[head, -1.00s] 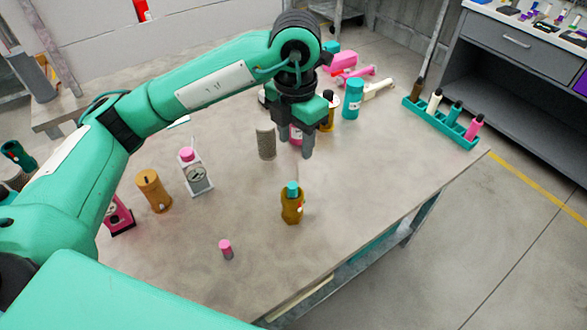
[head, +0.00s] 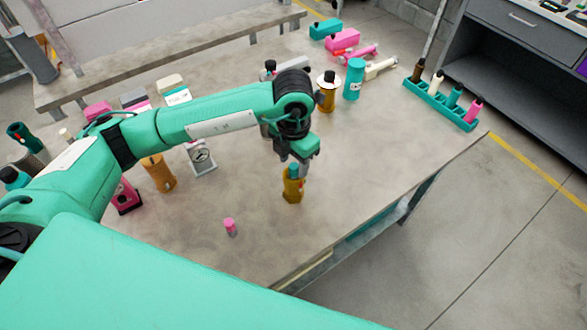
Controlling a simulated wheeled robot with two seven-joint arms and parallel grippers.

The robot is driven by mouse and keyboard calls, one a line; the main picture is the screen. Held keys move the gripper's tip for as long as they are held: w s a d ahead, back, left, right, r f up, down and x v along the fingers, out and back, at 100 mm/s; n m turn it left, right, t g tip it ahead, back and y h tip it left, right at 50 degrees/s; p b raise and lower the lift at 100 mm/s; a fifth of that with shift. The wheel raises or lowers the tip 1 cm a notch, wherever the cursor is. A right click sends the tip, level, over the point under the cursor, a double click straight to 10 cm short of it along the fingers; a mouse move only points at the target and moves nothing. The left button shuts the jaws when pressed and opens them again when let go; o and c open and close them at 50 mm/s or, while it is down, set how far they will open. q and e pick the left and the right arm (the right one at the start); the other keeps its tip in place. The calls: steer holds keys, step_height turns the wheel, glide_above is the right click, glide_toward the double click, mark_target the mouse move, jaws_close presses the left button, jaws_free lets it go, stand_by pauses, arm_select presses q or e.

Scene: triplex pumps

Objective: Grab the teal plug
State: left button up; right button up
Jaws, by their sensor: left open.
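A teal plug (head: 293,171) shows on top of a small ochre bottle-shaped body (head: 292,191) that stands upright on the table (head: 340,215). My left gripper (head: 300,170) points down right at the plug, with its fingers open around or beside it. The gripper's body partly hides the plug, and I cannot tell whether a finger touches it. Another teal piece (head: 454,97) stands in the teal rack (head: 440,112) at the right, among brown, cream and pink ones. My right gripper is not in view.
A small pink-topped piece (head: 230,225) stands left of the ochre body. A gauge block (head: 201,157), a brown cylinder (head: 158,174) and a pink block (head: 126,197) are farther left. A teal cylinder (head: 354,78) stands behind.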

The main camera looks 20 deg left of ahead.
arm_select(q)
steer(key=shift+f, duration=0.45)
steer(key=shift+c, duration=0.2)
jaws_close()
steer(key=shift+r, duration=0.15)
